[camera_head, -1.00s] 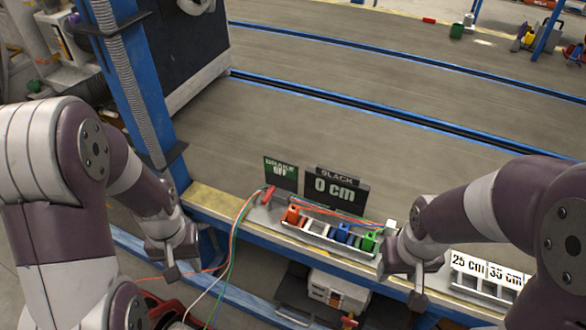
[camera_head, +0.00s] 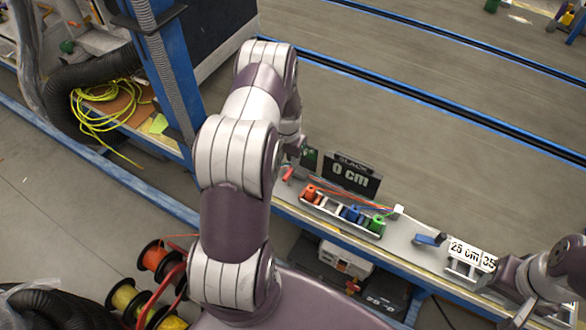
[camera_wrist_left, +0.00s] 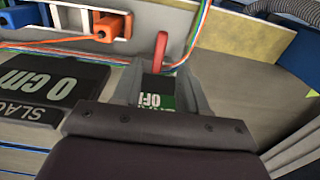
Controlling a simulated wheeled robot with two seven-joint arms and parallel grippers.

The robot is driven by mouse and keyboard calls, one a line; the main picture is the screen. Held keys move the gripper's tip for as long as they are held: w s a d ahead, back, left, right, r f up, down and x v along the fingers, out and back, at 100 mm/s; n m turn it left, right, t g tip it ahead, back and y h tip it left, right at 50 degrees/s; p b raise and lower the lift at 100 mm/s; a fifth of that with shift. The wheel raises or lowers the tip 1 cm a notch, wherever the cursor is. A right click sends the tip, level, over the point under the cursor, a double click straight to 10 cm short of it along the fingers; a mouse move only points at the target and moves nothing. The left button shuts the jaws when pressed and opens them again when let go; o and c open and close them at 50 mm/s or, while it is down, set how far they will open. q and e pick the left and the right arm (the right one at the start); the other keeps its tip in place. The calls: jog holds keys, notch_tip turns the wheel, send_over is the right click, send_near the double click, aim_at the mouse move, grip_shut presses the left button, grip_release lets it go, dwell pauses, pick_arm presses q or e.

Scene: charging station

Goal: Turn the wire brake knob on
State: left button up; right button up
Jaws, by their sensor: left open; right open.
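The red wire brake knob (camera_head: 287,174) stands at the left end of the bench top, beside a green sign (camera_head: 310,160) mostly hidden by my left arm. In the left wrist view, the red knob (camera_wrist_left: 161,47) is a loop-shaped handle just beyond the open fingers of my left gripper (camera_wrist_left: 158,76), with no clear contact. The green sign (camera_wrist_left: 157,92), reading OFF upside down, shows between the fingers. In the head view my left gripper (camera_head: 294,152) is close to the knob and partly hidden. My right gripper (camera_head: 528,308) is open, low at the right edge.
A black SLACK sign (camera_head: 351,176) reads 0 cm. A rack (camera_head: 335,215) with orange, blue and green connectors and coloured wires lies beside it. A blue post (camera_head: 167,80) rises at left.

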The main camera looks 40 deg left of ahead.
aim_at(287, 172)
pick_arm(q)
notch_tip(287, 172, down, 6)
jog(key=shift+f, duration=0.2)
grip_shut()
jog(key=m, duration=0.2)
jog(key=m+b, duration=0.1)
jog(key=m, duration=0.1)
jog(key=shift+a+m, duration=0.2)
jog(key=shift+m, duration=0.2)
jog(key=m, duration=0.4)
jog(key=shift+w+a+m, duration=0.1)
jog(key=shift+w+m, duration=0.05)
jog(key=shift+m, duration=0.15)
jog(key=m, duration=0.4)
jog(key=shift+w+a+m+b, duration=0.1)
jog(key=shift+m+b, duration=0.2)
jog(key=shift+b, duration=0.1)
jog(key=shift+w+m, duration=0.15)
jog(key=shift+m, duration=1.75)
jog(key=shift+r, duration=0.1)
